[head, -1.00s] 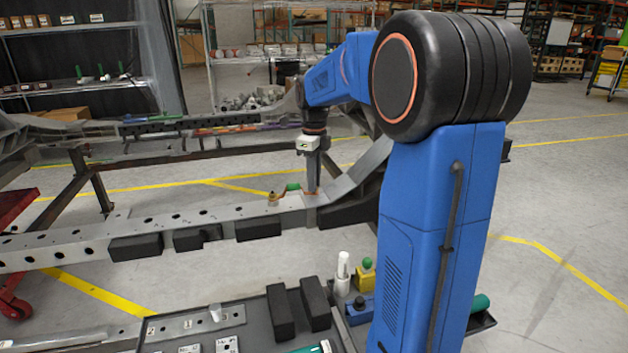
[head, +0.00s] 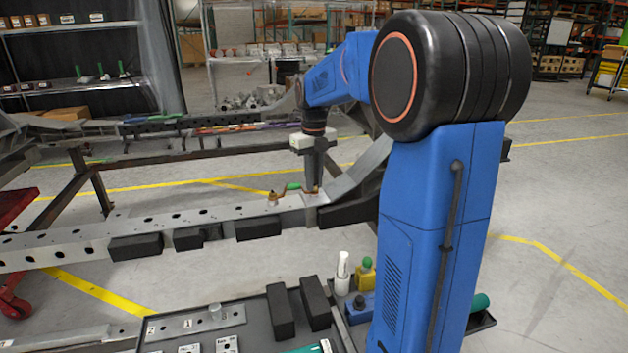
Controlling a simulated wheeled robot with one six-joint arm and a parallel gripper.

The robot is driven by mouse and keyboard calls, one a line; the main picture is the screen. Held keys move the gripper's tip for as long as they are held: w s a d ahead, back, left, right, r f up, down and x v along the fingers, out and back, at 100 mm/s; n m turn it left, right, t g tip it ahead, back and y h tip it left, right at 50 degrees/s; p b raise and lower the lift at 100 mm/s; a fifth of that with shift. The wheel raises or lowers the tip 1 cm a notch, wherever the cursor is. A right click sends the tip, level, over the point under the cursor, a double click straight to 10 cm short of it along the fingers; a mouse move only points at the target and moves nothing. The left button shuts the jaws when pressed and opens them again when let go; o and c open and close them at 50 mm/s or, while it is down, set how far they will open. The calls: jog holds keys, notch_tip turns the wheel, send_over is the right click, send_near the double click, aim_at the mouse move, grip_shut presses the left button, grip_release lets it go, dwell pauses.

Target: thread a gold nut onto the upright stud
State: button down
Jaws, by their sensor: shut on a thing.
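My gripper (head: 312,190) points straight down over the grey rail (head: 150,229), near where the curved piece joins it. Its dark fingers are shut at the rail's top. A small gold-brown patch shows at the fingertips; the gold nut there is mostly hidden by the fingers. The upright stud cannot be made out under the gripper, and I cannot tell whether the nut touches it or is around it.
A gold-brown fitting (head: 272,198) and a green-handled item (head: 293,187) sit just left of the gripper. Black blocks (head: 258,228) line the rail's near side. A dark tray (head: 262,320) with plates and black blocks lies in front, beside a white bottle (head: 342,272).

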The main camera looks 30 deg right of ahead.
jog(key=shift+f+m, duration=0.2)
jog(key=shift+m, duration=0.4)
jog(key=c, duration=1.6)
grip_release()
jog(key=shift+c, duration=0.2)
jog(key=shift+r, duration=0.1)
jog(key=shift+a+r, duration=0.1)
jog(key=shift+r, duration=1.1)
